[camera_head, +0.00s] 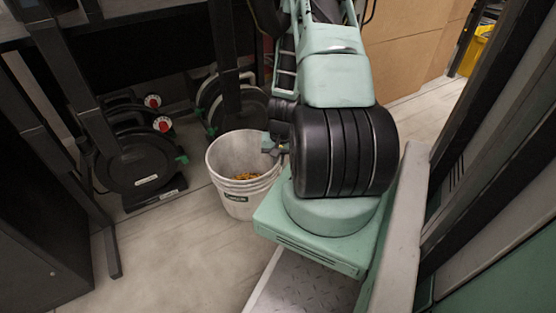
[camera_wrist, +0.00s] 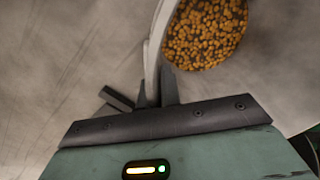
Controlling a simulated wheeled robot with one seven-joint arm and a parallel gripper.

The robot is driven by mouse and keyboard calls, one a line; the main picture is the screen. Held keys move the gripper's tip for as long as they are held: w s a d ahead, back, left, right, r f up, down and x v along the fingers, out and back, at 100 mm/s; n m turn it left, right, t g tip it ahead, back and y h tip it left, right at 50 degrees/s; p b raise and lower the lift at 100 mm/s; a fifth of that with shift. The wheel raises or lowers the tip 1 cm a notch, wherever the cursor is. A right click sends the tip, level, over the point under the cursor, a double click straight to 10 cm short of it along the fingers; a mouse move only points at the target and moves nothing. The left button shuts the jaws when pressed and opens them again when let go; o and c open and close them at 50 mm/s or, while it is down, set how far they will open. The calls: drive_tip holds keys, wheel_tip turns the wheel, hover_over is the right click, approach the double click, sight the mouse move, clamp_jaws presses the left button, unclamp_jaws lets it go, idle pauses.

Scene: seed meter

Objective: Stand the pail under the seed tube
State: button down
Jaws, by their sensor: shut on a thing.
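The pail (camera_head: 228,197) is a whitish bucket with a dark green label and some orange-yellow seeds (camera_head: 246,176) inside. It looks upright, just left of my base; I cannot tell if its bottom touches the floor. My gripper (camera_head: 275,146) is at its right rim, partly hidden behind my arm. In the wrist view my gripper (camera_wrist: 158,92) is shut on the pail's pale wall (camera_wrist: 157,42), with the seeds (camera_wrist: 205,32) to the right of it. I cannot clearly make out the seed tube among the dark machine parts behind the pail.
A black round seed meter unit (camera_head: 140,165) with red knobs stands at the left. Another dark disc unit (camera_head: 238,108) is right behind the pail. A slanted dark frame leg (camera_head: 75,80) reaches down to the floor. Bare floor (camera_head: 175,245) lies left and in front of the pail.

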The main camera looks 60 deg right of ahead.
drive_tip(key=c, duration=1.6)
unclamp_jaws()
